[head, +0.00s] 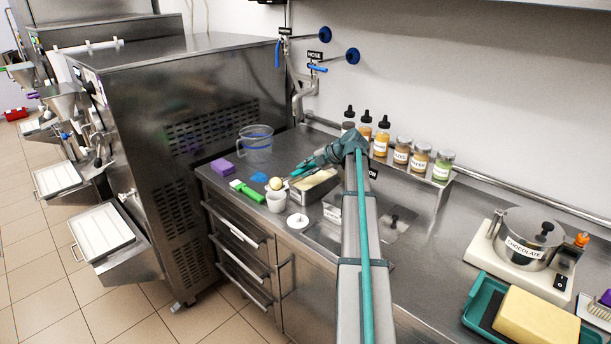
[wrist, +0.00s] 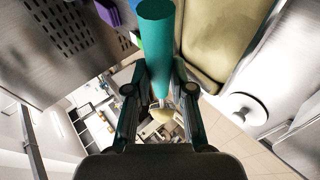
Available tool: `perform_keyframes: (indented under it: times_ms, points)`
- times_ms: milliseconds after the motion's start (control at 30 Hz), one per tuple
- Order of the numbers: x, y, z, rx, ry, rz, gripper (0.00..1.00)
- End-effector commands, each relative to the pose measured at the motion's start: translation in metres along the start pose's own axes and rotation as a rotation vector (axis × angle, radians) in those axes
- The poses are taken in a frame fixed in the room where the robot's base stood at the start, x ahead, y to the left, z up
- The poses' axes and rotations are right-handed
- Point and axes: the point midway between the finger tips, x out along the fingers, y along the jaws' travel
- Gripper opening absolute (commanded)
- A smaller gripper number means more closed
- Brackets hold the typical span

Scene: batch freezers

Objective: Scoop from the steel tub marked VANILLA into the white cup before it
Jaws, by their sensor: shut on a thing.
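My gripper (head: 303,169) is shut on the teal handle of a scoop (wrist: 155,42), which runs between the fingers in the wrist view. A pale cream ball (head: 276,183) sits at the scoop's end, just above the mouth of the white cup (head: 276,202); whether it touches the cup is unclear. The ball also shows in the wrist view (wrist: 162,115). The steel tub (head: 331,212) with pale cream contents stands right of the cup, partly hidden behind my arm. Its label cannot be read. The tub's contents show at the top of the wrist view (wrist: 226,35).
A white round lid with a knob (head: 297,221) lies right of the cup. A green-handled brush (head: 247,191), purple block (head: 222,167), blue cloth (head: 259,177) and clear jug (head: 256,144) are to the left. Bottles and jars (head: 401,151) line the back shelf. A CHOCOLATE pot (head: 523,249) stands far right.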

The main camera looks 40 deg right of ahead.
Motion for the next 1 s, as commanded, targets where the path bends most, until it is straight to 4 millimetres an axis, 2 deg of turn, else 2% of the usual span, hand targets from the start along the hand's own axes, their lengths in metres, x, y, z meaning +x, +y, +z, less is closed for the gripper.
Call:
perform_keyframes:
  times_ms: [33,1000]
  points:
    - [0.0024,-0.0044,0.0004,-0.004,-0.001,0.012,0.00]
    - [0.0034,-0.0114,0.0009,-0.066,-0.001,0.241,0.00]
